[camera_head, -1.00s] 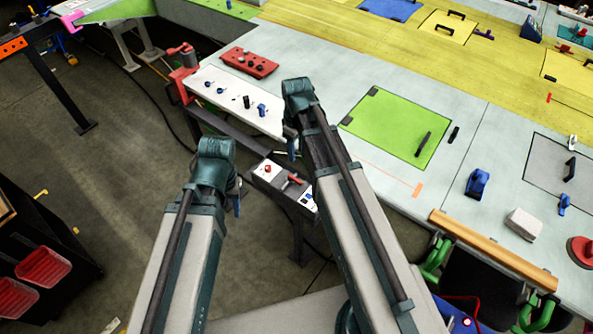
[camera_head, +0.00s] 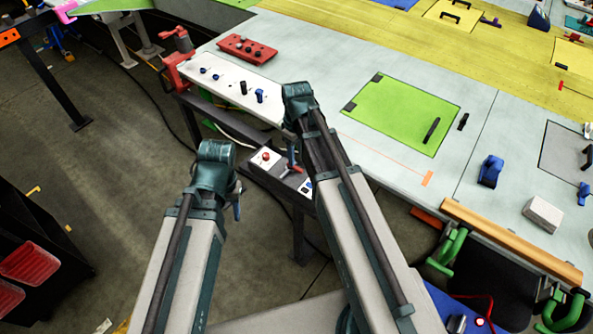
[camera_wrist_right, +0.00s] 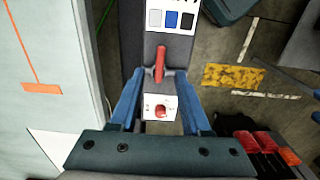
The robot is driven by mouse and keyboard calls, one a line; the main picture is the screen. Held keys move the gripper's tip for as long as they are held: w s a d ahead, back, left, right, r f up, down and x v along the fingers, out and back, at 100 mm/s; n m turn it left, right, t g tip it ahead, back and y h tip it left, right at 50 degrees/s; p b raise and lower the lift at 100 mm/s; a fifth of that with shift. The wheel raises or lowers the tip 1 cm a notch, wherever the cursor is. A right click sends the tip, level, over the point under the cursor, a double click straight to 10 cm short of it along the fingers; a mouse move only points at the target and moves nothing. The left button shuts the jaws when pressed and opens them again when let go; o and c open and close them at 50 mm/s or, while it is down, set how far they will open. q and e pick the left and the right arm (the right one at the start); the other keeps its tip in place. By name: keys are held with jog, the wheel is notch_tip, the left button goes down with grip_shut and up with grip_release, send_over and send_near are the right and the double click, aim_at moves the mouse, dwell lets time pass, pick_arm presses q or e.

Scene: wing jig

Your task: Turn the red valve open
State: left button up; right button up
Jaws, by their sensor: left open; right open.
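The red valve handle (camera_wrist_right: 160,62) is a short red lever on a grey mount, on a narrow grey panel (camera_wrist_right: 178,45). In the head view the panel (camera_head: 279,176) hangs below the near table edge, and the handle is partly hidden by my right gripper. My right gripper (camera_wrist_right: 160,78) is open. Its blue fingers stand either side of the handle's line, the handle showing between and just beyond the tips; I cannot tell whether they touch. My left gripper (camera_head: 237,206) is open and empty, hanging in the air left of the panel.
A red button (camera_wrist_right: 159,110) on a white plate sits on the same panel, between the fingers in the wrist view. The white table strip (camera_head: 220,82) and a red vise (camera_head: 178,60) are behind. Bare floor (camera_head: 130,170) lies to the left.

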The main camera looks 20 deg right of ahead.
aim_at(297, 167)
notch_tip(297, 167, down, 5)
jog(key=b, duration=0.4)
grip_shut()
